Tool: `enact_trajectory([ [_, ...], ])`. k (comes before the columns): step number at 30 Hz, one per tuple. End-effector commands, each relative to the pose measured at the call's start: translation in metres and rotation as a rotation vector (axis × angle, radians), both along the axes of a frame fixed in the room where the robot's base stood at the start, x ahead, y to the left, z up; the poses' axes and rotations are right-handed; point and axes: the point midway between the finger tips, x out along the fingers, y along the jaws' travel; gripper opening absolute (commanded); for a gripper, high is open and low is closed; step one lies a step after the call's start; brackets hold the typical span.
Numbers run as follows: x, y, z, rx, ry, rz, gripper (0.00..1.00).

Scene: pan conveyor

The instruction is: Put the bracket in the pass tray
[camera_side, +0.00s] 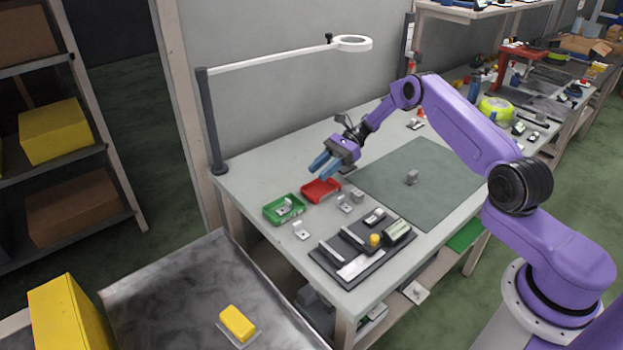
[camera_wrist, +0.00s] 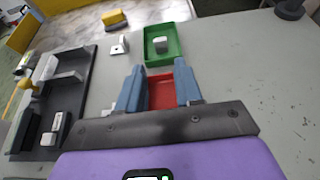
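My gripper (camera_side: 323,168) has blue fingers and hangs above the table near the red tray (camera_side: 321,190). In the wrist view the fingers of the gripper (camera_wrist: 160,82) stand apart with nothing held between them; the red tray (camera_wrist: 161,92) shows below. A grey bracket (camera_side: 285,207) sits inside the green tray (camera_side: 270,214), apart from the fingers. In the wrist view this bracket (camera_wrist: 160,44) also lies in the green tray (camera_wrist: 150,61). Another grey bracket (camera_side: 302,231) stands on the table beside the green tray. Which tray is the pass tray is not labelled.
More grey parts (camera_side: 345,203) stand right of the trays. A dark fixture board (camera_side: 345,270) lies at the front. A lamp post (camera_side: 211,120) rises at the table's left corner.

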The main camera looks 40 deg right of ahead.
Motion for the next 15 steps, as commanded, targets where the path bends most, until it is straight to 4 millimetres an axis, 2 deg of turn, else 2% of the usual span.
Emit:
enact_trajectory([
  [4, 0.0, -0.006, 0.003, 0.0, 0.0, 0.0, 0.35],
  [9, -0.001, -0.004, 0.004, -0.005, -0.003, 0.01, 0.35],
  [11, -0.002, 0.001, 0.008, -0.018, -0.011, 0.035, 0.35],
  [15, -0.014, 0.031, 0.028, -0.085, -0.062, 0.167, 0.35],
])
